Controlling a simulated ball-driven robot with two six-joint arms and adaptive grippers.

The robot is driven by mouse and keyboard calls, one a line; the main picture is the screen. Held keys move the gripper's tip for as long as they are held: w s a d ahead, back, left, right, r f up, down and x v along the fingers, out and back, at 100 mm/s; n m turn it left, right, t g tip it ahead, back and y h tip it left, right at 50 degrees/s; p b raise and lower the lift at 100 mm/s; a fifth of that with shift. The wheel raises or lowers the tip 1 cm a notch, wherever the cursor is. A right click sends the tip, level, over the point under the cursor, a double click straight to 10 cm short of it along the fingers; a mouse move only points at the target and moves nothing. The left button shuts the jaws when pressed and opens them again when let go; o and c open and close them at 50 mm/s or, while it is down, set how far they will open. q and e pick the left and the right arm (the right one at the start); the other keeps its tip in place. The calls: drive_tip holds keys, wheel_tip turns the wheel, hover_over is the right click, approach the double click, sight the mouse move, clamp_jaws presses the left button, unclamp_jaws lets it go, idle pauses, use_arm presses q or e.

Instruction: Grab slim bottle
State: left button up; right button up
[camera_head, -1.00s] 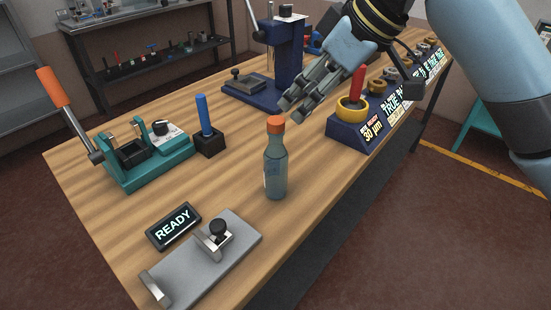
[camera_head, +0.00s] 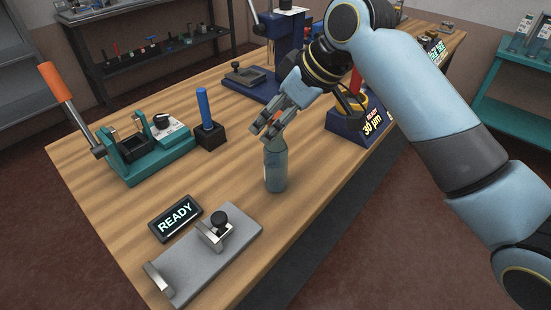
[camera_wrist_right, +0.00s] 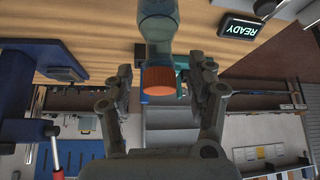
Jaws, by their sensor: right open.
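The slim bottle (camera_head: 275,169) is blue-grey with an orange cap and stands upright on the wooden bench. My right gripper (camera_head: 272,127) is at the bottle's top, and its fingers partly hide the cap in the head view. In the right wrist view the bottle (camera_wrist_right: 157,30) shows upside down, its orange cap (camera_wrist_right: 160,80) lying between the two open fingers of the gripper (camera_wrist_right: 163,90). Gaps show between the cap and the fingers on both sides. My left gripper is not in view.
A grey plate with a black-knobbed clamp (camera_head: 205,258) and a READY display (camera_head: 175,218) lie in front of the bottle. A teal press (camera_head: 150,150) and a black block with a blue rod (camera_head: 205,118) stand left. A blue gauge stand (camera_head: 348,128) is close right.

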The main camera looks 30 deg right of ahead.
clamp_jaws()
idle(0.3)
drive_tip(key=shift+r, duration=0.15)
